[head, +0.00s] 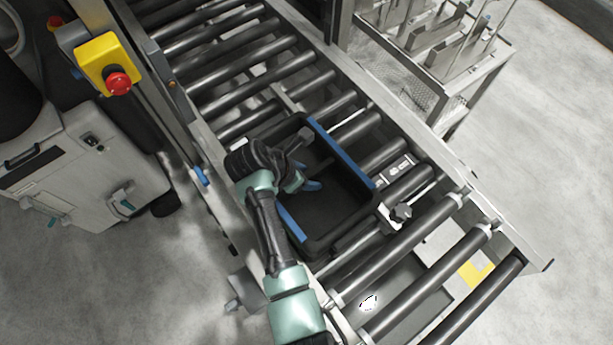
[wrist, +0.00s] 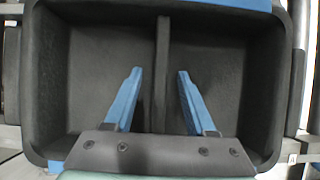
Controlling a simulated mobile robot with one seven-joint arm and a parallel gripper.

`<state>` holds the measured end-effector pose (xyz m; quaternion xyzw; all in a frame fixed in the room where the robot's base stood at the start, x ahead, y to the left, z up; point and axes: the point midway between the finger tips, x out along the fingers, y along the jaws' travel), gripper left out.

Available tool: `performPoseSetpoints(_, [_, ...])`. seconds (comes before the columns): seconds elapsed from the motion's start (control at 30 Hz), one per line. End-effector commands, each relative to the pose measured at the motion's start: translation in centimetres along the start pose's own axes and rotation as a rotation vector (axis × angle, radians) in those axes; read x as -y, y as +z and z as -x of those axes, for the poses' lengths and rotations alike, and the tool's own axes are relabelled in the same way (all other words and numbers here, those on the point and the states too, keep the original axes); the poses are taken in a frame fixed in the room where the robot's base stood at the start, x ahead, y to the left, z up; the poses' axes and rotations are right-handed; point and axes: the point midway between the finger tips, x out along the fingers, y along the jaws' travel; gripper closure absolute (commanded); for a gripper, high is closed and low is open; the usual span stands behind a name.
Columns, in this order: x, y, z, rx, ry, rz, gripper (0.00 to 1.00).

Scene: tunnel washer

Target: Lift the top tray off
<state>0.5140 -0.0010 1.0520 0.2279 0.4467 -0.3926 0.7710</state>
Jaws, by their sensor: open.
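A black tray (head: 340,152) with blue strips along two opposite rims sits on the roller conveyor. In the wrist view the tray (wrist: 90,60) fills most of the picture, and a divider runs across its middle. It looks empty. Whether another tray lies under it I cannot tell. My gripper (head: 313,182) is over the tray's inside, reaching in from the rim on the near left. I see no grip on the rim.
Metal rollers (head: 250,68) run up and down the line around the tray, between side rails. A yellow box with a red stop button (head: 118,82) stands at upper left. A metal rack (head: 440,50) stands at upper right. Open floor (head: 560,110) lies right.

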Motion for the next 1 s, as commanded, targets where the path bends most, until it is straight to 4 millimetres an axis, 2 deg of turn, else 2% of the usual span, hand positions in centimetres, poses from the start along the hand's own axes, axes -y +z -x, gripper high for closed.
performPoseSetpoints(0.1, [-0.01, 0.00, 0.01, 0.000, 0.000, 0.000, 0.44])
performPoseSetpoints(0.13, [-0.01, 0.00, 0.02, 0.000, 0.000, 0.000, 0.48])
performPoseSetpoints(0.4, [-0.01, 0.01, 0.04, 0.000, 0.000, 0.000, 0.97])
performPoseSetpoints(0.43, [0.00, 0.01, 0.04, 0.000, 0.000, 0.001, 1.00])
performPoseSetpoints(1.0, [-0.08, 0.35, 0.54, 0.002, 0.001, 0.000, 1.00])
